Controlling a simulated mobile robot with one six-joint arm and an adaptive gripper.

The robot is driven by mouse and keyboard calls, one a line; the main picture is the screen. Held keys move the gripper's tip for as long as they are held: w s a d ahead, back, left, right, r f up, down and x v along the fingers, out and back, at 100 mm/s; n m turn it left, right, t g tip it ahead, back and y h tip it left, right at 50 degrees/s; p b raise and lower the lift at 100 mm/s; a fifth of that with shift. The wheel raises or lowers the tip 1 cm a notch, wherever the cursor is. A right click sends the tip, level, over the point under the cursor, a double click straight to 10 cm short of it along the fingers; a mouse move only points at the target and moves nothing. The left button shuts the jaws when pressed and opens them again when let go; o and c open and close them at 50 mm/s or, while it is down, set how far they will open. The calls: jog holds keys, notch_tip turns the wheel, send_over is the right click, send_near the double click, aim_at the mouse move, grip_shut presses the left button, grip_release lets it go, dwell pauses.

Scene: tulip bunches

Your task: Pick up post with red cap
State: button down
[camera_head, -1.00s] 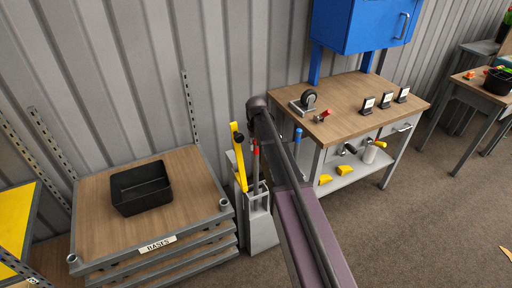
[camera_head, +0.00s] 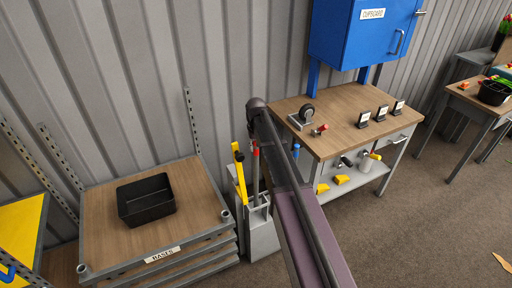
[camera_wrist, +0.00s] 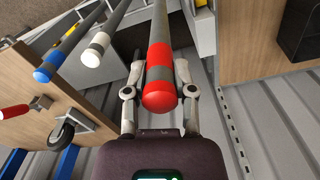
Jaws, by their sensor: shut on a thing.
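The post with the red cap (camera_wrist: 159,92) runs between the fingers of my gripper (camera_wrist: 160,88) in the wrist view. In the head view the red-capped post (camera_head: 256,160) stands in a grey holder (camera_head: 262,226), partly behind my arm; my gripper is hidden there. A white-capped post (camera_wrist: 92,57) and a blue-capped post (camera_wrist: 45,72) stand beside it in the wrist view.
A shelf labelled BASES with a black bin (camera_head: 146,199) is at left. A workbench (camera_head: 345,115) under a blue cupboard (camera_head: 365,35) is at right. Open floor (camera_head: 430,220) lies at front right.

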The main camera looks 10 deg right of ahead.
jog(key=shift+r, duration=0.25)
dwell(0.6)
